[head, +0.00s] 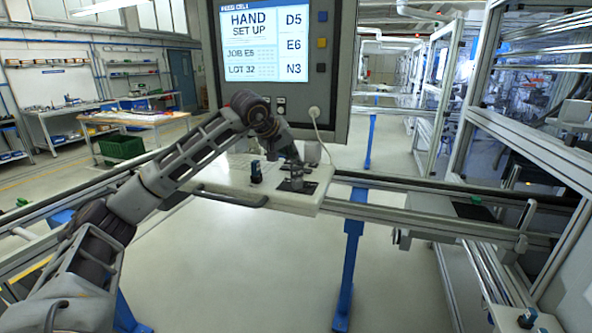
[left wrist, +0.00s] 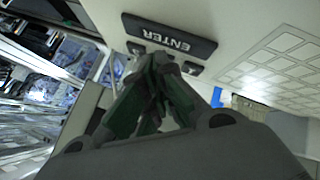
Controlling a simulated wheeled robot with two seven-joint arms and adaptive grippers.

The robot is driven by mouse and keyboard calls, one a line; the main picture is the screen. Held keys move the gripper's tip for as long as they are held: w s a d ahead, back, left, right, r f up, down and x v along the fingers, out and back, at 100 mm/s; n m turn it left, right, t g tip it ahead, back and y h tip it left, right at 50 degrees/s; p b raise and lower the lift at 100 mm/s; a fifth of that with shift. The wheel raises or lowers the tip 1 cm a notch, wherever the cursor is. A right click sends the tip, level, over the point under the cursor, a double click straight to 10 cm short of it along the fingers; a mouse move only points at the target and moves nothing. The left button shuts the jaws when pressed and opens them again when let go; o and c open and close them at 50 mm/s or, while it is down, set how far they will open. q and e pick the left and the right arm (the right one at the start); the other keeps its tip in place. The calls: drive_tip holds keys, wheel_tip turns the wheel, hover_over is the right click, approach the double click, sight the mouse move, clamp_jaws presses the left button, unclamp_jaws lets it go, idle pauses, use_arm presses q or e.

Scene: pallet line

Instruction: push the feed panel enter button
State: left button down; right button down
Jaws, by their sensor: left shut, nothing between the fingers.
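The feed panel (head: 275,80) stands in the middle of the head view, with a lit screen and a white keyboard shelf (head: 222,182) below it. A dark plate marked ENTER (left wrist: 168,36) is on the shelf in the left wrist view. My left gripper (head: 297,180) is shut and empty, pointing down over a dark patch near the shelf's right end. Its green-grey fingers (left wrist: 158,66) point at the area beside the ENTER plate and hide part of it. I cannot tell whether the fingertips touch anything. My right gripper is not in view.
The white key grid (left wrist: 275,70) lies to the right in the left wrist view. A rail (head: 440,222) runs to the right of the shelf. A framed machine stands at far right.

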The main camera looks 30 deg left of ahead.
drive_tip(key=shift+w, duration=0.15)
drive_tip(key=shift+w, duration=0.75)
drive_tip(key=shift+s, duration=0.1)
use_arm(q)
drive_tip(key=shift+f, duration=0.45)
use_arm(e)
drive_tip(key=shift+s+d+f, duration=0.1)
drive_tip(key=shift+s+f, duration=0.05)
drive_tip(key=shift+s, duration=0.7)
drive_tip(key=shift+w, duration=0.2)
use_arm(q)
drive_tip(key=shift+f+b, duration=0.15)
drive_tip(key=shift+b, duration=0.15)
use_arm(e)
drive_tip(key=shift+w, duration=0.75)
